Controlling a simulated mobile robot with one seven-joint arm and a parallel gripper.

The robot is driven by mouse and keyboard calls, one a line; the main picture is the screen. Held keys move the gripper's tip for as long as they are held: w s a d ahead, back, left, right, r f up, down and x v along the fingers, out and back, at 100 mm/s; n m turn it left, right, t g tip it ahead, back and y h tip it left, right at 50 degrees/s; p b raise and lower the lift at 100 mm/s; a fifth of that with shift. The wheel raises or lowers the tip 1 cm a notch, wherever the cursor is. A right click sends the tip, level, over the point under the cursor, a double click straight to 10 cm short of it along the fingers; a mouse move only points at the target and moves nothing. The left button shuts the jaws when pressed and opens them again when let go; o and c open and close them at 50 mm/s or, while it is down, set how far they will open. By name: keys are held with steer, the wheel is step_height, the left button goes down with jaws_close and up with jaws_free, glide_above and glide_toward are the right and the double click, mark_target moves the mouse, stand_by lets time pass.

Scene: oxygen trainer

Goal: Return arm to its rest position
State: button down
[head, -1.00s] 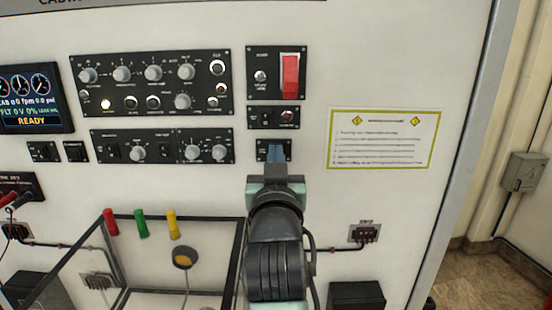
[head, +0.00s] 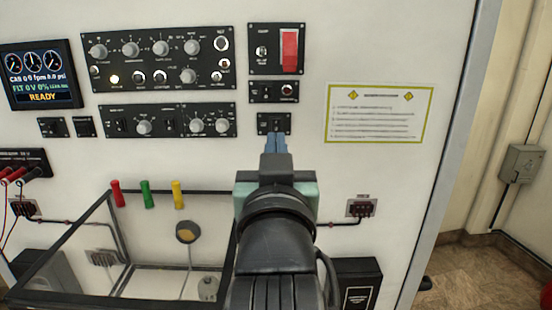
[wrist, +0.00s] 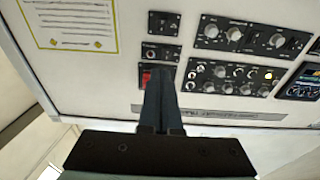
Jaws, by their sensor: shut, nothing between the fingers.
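My gripper (head: 276,143) is in the middle of the head view, in front of the white trainer panel (head: 390,50). Its blue-grey fingers are together with nothing between them. In the head view the fingertips show just below a small black switch plate (head: 273,123); I cannot tell the exact gap to the panel. In the wrist view my gripper (wrist: 161,80) points at the panel, its fingers side by side and shut. My arm hides part of the panel's lower middle.
A red switch (head: 290,50) is above my gripper. Knob panels (head: 160,60) and a READY screen (head: 40,75) are to the left. A black-framed clear box (head: 65,246) with coloured clips stands lower left. A notice (head: 375,113) and a socket (head: 361,209) are to the right.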

steer(key=s+r+t+b, duration=0.3)
steer(key=s+r+t, duration=0.5)
steer(key=s+r, duration=0.6)
steer(key=shift+s, duration=0.6)
